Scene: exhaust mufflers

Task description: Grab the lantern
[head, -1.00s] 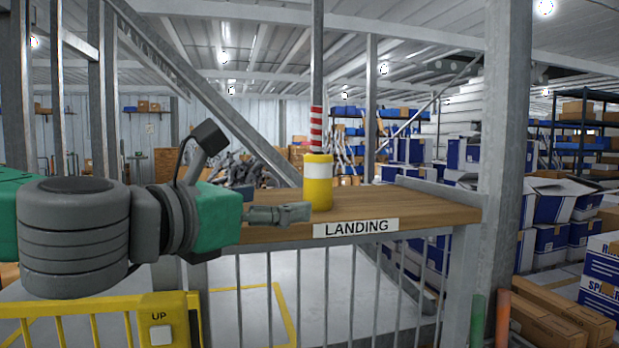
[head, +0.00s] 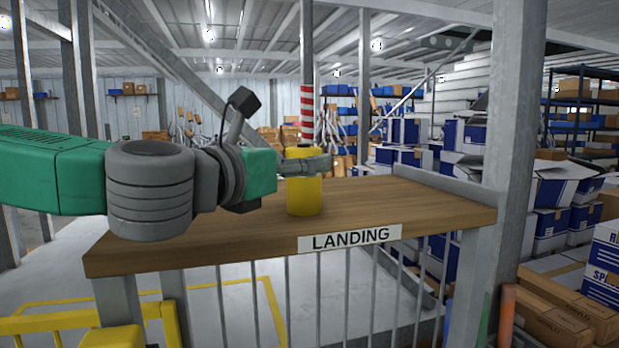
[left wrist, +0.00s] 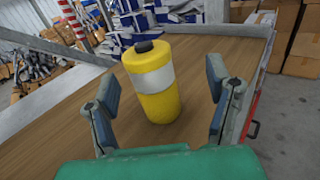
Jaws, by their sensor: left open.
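The lantern (head: 304,196) is a yellow cylinder standing upright on the wooden landing shelf (head: 400,205). In the left wrist view the lantern (left wrist: 156,95) shows a pale band and a dark cap. My left gripper (head: 318,165) comes in from the left and covers the lantern's upper middle in the head view. In the left wrist view the left gripper (left wrist: 160,98) is open, with a finger on each side of the lantern and a gap on both sides. It is not holding the lantern. My right gripper is not in view.
A grey post (head: 506,150) rises at the shelf's right end. A red-and-white striped post (head: 306,115) stands behind the lantern. Grey rails run below the shelf, and a yellow rail (head: 60,325) is at lower left. Blue-and-white boxes (head: 552,185) are stacked at right.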

